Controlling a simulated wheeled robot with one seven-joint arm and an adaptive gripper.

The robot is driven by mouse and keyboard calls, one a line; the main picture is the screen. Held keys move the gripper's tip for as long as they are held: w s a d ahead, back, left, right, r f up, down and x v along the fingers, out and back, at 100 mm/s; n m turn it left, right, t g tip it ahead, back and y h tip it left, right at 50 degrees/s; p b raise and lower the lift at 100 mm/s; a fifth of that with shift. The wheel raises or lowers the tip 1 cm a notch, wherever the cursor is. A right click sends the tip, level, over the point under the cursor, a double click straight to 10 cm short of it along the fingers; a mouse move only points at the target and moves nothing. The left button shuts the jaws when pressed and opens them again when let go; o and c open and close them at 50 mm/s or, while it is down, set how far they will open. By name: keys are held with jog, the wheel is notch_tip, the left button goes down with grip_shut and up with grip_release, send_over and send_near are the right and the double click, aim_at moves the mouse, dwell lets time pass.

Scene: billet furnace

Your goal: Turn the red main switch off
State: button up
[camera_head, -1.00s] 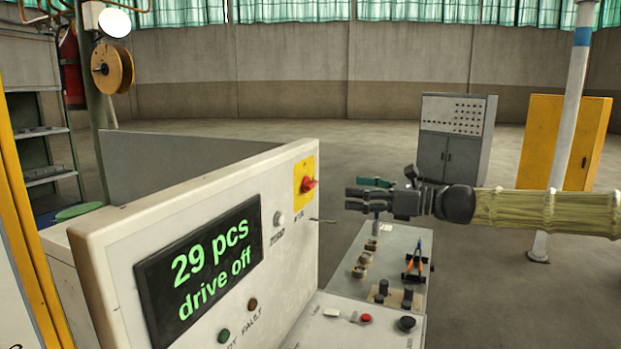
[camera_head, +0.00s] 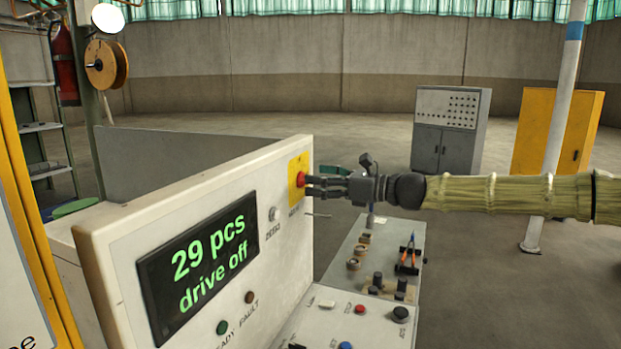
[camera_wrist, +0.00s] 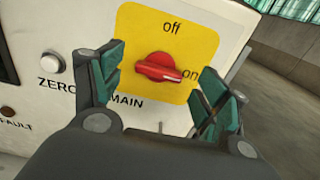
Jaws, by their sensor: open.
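The red main switch (camera_wrist: 158,68) is a rotary knob on a yellow plate (camera_wrist: 197,43) marked "off" at the top and "on" at the right. Its pale pointer line points right, toward "on". In the head view the switch (camera_head: 300,179) is at the far right end of the white panel. My gripper (camera_wrist: 166,92) is open, with green-padded fingers left and right of the knob in the wrist view. In the head view my gripper (camera_head: 308,187) reaches the switch from the right. I cannot tell whether the fingers touch the knob.
The panel display (camera_head: 200,255) reads "29 pcs drive off". A thin rod (camera_head: 317,214) sticks out below the gripper.

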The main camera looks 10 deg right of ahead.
jog(key=x, duration=0.2)
jog(key=shift+w+a+f, duration=0.1)
jog(key=shift+w+a, duration=0.05)
jog(key=shift+w, duration=0.1)
jog(key=shift+c, duration=0.2)
jog(key=c, duration=1)
